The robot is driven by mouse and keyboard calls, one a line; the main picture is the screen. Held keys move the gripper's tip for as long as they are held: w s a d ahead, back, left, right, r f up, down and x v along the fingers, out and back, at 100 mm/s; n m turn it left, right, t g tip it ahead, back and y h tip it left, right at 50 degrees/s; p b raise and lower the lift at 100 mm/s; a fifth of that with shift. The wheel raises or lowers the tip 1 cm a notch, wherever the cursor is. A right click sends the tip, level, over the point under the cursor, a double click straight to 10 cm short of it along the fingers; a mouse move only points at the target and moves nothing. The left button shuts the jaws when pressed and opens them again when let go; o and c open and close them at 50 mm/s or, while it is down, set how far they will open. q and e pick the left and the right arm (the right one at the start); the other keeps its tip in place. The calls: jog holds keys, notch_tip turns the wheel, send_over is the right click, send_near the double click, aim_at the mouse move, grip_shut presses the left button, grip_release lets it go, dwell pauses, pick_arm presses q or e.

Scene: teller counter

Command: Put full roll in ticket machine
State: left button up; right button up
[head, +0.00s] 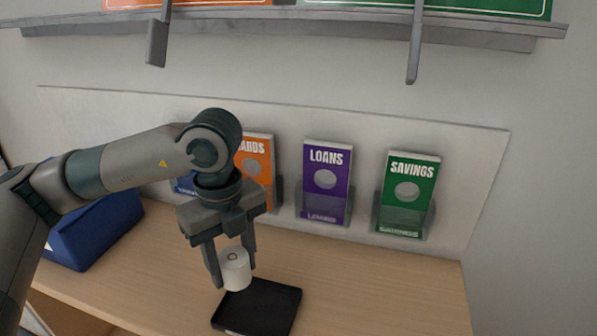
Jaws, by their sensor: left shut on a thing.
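My left gripper (231,269) is shut on a white paper roll (236,272) with a small core hole showing on its upper face. The gripper points down and holds the roll just above or at the back left edge of a black tray (262,306); I cannot tell whether they touch. The roll hides part of the tray's edge. A blue box-like thing (95,232) stands at the left of the counter, partly behind my left arm; I cannot tell whether it is the ticket machine. My right gripper is not in view.
Leaflet holders line the back panel: orange (258,170), purple "LOANS" (326,183) and green "SAVINGS" (407,195). A blue leaflet (186,184) is mostly hidden by my arm. A grey shelf (300,32) hangs above. The wooden counter (380,285) is clear on the right.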

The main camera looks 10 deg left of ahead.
pick_arm(q)
jog(key=m, duration=0.6)
jog(key=shift+w+d+f, duration=0.1)
jog(key=shift+f, duration=0.05)
jog(key=m, duration=0.6)
jog(key=shift+f+b, duration=0.1)
jog(key=shift+b, duration=0.2)
jog(key=m, duration=0.6)
jog(key=shift+w+f, duration=0.1)
jog(key=shift+w, duration=0.05)
jog(key=m, duration=0.5)
jog(key=shift+w+d+f+m, duration=0.1)
jog(key=shift+m, duration=0.2)
jog(key=m, duration=0.5)
jog(key=shift+w+f+m+b, duration=0.1)
jog(key=shift+m+b, duration=0.2)
jog(key=shift+b, duration=0.1)
jog(key=m, duration=0.5)
jog(key=shift+f+m, duration=0.1)
jog(key=shift+m, duration=0.2)
jog(key=m, duration=0.5)
jog(key=shift+w+f+m, duration=0.1)
jog(key=shift+w+m, duration=0.05)
jog(key=shift+m, duration=0.15)
jog(key=m, duration=0.6)
jog(key=shift+w+f+b, duration=0.1)
jog(key=shift+f+b, duration=0.05)
jog(key=shift+b, duration=0.2)
